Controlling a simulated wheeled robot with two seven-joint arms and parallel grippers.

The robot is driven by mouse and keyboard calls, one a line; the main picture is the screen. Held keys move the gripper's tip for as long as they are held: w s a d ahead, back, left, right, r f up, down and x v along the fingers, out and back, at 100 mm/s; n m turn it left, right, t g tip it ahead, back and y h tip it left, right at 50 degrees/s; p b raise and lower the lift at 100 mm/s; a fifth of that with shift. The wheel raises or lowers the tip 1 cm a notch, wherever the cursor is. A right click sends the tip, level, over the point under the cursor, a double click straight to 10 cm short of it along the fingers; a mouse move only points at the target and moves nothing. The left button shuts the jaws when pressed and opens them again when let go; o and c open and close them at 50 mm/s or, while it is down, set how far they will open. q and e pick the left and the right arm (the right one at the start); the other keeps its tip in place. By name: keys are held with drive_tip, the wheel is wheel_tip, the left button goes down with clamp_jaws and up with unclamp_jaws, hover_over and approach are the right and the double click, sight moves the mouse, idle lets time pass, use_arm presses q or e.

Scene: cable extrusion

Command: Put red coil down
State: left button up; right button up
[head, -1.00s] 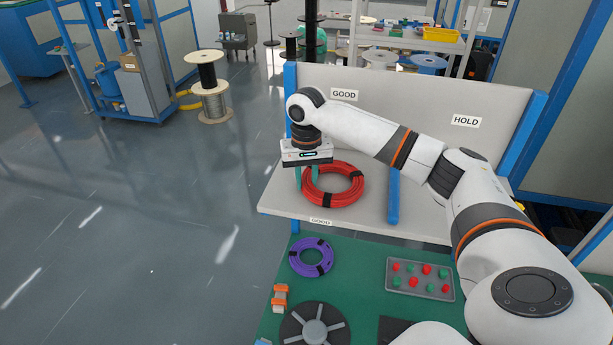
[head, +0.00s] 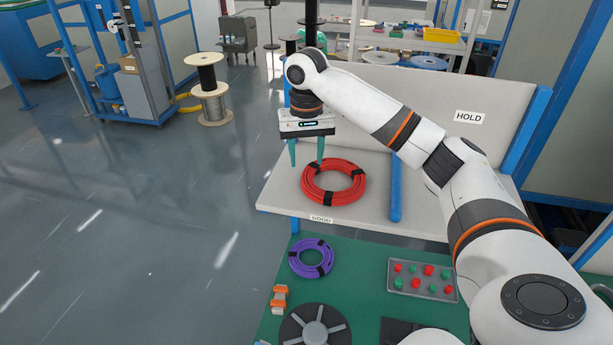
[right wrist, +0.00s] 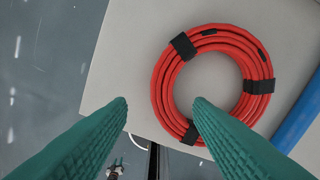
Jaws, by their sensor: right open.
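The red coil (head: 334,197), bound with black straps, lies flat on the light grey shelf (head: 283,193), in the section with a GOOD label on its front edge. My right gripper (head: 307,163) is open and empty, above the coil and toward its left rear. In the right wrist view the red coil (right wrist: 166,88) lies whole on the shelf, beyond the two spread green fingertips (right wrist: 160,104). My left gripper is not in view.
A blue divider (head: 395,190) stands right of the coil. Below, the green table (head: 360,265) holds a purple coil (head: 311,258), a tray of red and green buttons (head: 423,280) and a dark spoked disc (head: 315,328). The HOLD side of the shelf looks clear.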

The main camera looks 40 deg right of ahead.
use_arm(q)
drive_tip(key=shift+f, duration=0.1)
use_arm(e)
wheel_tip(320, 180, up, 6)
drive_tip(key=shift+f, duration=0.1)
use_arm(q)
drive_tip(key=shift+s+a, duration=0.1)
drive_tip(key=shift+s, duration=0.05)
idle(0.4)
